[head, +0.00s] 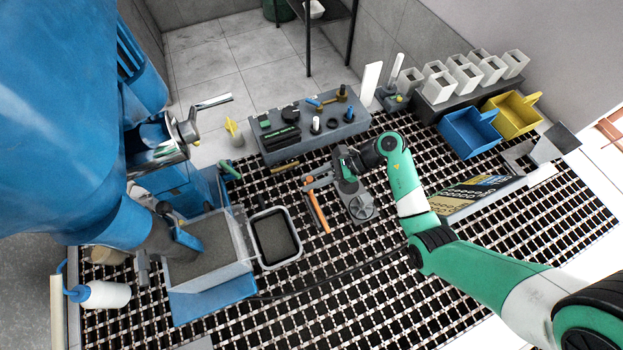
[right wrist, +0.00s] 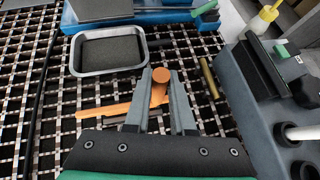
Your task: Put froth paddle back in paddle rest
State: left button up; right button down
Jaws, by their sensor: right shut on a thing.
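My right gripper (head: 318,183) is shut on an orange rod-like handle (right wrist: 160,77), which I take for the froth paddle. In the right wrist view the handle's round end shows between the fingertips; its lower part is hidden. A long flat orange piece (head: 319,212) lies on or just over the grating beside it, and I cannot tell whether the two are joined. I cannot pick out the paddle rest for certain.
A grey tray (head: 256,257) with dark contents stands left of the gripper, beside the blue flotation cell (head: 213,292). A grey block (head: 345,131) with several small items stands behind. Blue (head: 467,137) and yellow (head: 516,122) bins are at right. Front grating is mostly clear.

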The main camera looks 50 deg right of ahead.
jog(key=shift+f, duration=0.2)
dwell(0.3)
jog(key=shift+f+b, duration=0.8)
jog(key=shift+f, duration=0.05)
jog(key=shift+f, duration=0.15)
dwell(0.6)
jog(key=c, duration=0.7)
grip_release()
jog(key=p+v, duration=0.5)
jog(key=v, duration=0.6)
jog(key=shift+s+d, duration=0.15)
